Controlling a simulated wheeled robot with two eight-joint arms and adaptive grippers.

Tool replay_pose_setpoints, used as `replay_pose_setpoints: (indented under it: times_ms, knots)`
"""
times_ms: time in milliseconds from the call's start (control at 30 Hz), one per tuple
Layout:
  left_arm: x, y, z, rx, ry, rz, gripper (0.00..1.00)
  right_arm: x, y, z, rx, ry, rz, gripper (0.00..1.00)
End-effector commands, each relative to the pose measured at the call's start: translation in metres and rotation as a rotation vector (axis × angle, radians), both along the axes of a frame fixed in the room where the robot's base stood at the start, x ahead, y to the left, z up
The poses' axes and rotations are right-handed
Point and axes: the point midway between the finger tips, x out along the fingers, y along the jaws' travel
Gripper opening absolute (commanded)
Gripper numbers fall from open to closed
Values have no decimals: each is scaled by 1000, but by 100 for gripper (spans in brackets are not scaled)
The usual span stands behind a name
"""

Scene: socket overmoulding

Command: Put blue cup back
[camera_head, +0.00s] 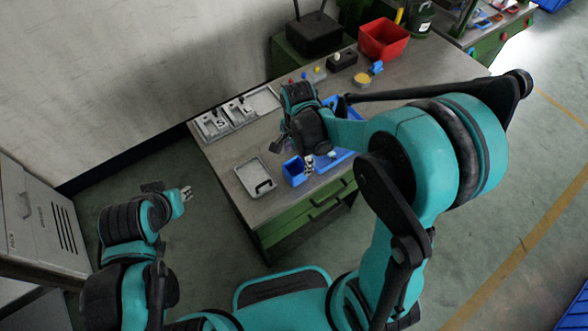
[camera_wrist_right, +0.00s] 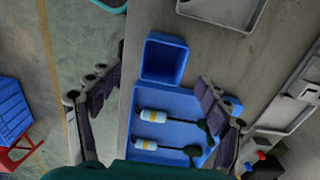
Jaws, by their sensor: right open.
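The blue cup (camera_head: 293,172), a square open-topped box, stands near the front edge of the table. In the right wrist view the blue cup (camera_wrist_right: 163,60) looks empty and sits against or close beside the end of a blue tray (camera_wrist_right: 160,103). My right gripper (camera_head: 293,156) is over the cup in the head view.
The blue tray holds two white bottle-like items (camera_wrist_right: 152,116) with dark stems. White socket plates (camera_head: 228,116), a red bin (camera_head: 384,38) and a black box (camera_head: 314,34) stand farther back.

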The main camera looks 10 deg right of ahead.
Motion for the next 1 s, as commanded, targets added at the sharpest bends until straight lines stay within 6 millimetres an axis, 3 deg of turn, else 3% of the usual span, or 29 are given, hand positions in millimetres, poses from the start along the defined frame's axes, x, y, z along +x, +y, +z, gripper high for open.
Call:
replay_pose_setpoints:
  times_ms: [400, 633, 800, 1000]
  knots:
    - [0, 0, -27, 0, 0, 0, 29, 2, 4, -54, 0, -1, 2, 78]
    - [0, 0, -25, 0, 0, 0, 29, 2, 4, -54, 0, -1, 2, 78]
    - [0, 0, -25, 0, 0, 0, 29, 2, 4, -54, 0, -1, 2, 33]
    - [0, 0, -25, 0, 0, 0, 29, 2, 4, -54, 0, -1, 2, 27]
